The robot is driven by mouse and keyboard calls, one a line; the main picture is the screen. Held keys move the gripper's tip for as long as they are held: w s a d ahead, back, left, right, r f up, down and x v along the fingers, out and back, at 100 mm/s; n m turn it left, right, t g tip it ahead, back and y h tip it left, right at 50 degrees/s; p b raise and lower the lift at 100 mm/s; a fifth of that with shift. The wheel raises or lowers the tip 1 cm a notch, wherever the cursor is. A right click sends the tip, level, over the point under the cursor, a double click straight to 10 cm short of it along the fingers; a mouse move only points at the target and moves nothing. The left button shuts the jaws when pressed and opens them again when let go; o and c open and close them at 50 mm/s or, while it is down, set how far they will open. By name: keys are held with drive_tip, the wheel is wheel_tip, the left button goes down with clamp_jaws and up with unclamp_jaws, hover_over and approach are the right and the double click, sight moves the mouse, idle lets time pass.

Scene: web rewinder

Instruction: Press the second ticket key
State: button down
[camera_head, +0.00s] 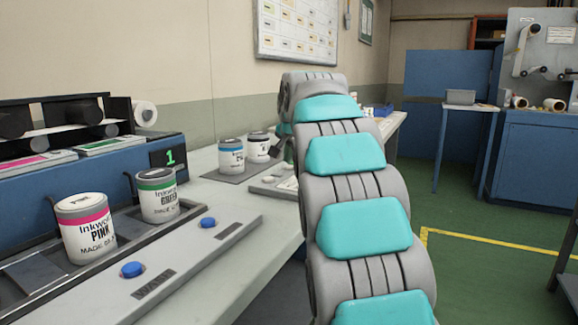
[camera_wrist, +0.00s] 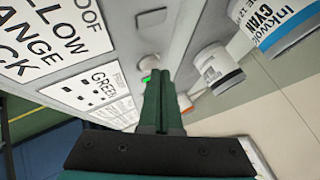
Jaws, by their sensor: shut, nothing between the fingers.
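In the wrist view my gripper (camera_wrist: 161,80) is shut and empty, its dark green fingers pointing over a pale panel (camera_wrist: 118,70). A small green-lit spot (camera_wrist: 146,79) shows just beside the fingertips, and a pale round knob (camera_wrist: 148,60) lies beyond it. I cannot tell whether the fingertips touch anything. Printed cards lie to the left, one reading GREEN (camera_wrist: 103,77) and a larger one with YELLOW and BLACK (camera_wrist: 45,38). Which part is the second ticket key is unclear. In the head view my arm hides most of the far bench and the gripper.
A nearer panel has two blue buttons (camera_head: 133,269) (camera_head: 208,222). Ink cans stand nearby: pink (camera_head: 86,228), green (camera_head: 157,195) and blue (camera_head: 231,157). A display (camera_head: 168,157) reads 1. In the wrist view, a CYAN can (camera_wrist: 275,22) and a white can (camera_wrist: 217,68) stand right of the fingers.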

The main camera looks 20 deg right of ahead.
sight(289, 167)
drive_tip(key=shift+r, duration=0.55)
drive_tip(key=shift+r+p, duration=0.15)
drive_tip(key=shift+p, duration=0.2)
drive_tip(key=shift+r+p, duration=1.8)
drive_tip(key=shift+r, duration=0.6)
